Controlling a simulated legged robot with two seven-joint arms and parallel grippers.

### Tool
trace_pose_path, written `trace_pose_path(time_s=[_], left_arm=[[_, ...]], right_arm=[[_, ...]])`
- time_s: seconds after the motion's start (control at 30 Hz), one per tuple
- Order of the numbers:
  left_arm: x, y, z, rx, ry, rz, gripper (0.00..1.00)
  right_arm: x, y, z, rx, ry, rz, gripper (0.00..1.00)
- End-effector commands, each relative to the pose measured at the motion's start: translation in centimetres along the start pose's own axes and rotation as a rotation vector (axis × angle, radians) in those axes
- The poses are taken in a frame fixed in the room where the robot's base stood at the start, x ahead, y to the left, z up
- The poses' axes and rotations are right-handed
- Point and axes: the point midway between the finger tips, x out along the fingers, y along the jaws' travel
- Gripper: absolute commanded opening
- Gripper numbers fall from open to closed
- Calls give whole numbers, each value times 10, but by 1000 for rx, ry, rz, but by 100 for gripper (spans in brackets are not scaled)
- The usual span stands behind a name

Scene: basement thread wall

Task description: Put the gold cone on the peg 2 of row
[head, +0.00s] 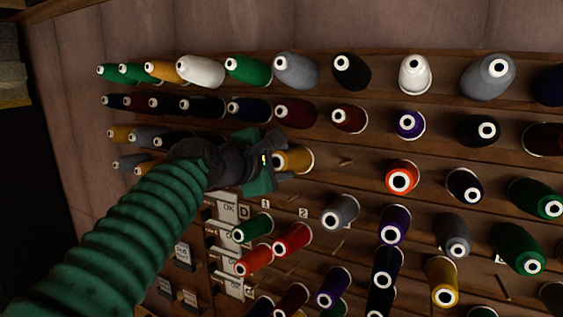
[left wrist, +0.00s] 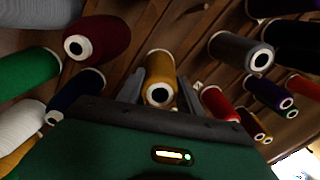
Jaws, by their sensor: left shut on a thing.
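The gold cone (head: 294,160) is at the middle of the thread wall in the head view, at the fingertips of my left gripper (head: 276,162). In the left wrist view the gold cone (left wrist: 159,80) sits between the two grey fingers, and the left gripper (left wrist: 160,88) is shut on it. Its white-ringed end faces outward. A bare peg (head: 345,161) sticks out to the right of the cone in the same row. Small number labels, with a "2" label (head: 303,213), show on the ledge below. My right gripper is not in view.
Cones crowd the rows around the gripper: a dark red cone (head: 296,112) above, an orange-red cone (head: 402,177) to the right, a grey cone (head: 341,211) and green cone (head: 252,227) below. White cards (head: 228,213) hang at lower left.

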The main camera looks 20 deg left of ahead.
Motion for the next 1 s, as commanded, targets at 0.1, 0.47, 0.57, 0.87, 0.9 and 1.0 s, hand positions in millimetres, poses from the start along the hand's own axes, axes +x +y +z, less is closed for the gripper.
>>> trace_pose_path(time_s=[0.1,0.47,0.57,0.87,0.9,1.0], left_arm=[[1,-1,0,0,0,-3,1],[0,0,0,0,0,-1,68],[0,0,0,0,0,0,68],[-13,-1,-1,1,-1,6,68],[-21,-2,-1,1,-1,6,68],[-49,-2,-2,1,-1,10,68]], right_arm=[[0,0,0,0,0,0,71],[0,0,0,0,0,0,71],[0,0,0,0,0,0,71],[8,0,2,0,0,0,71],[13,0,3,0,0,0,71],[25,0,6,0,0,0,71]])
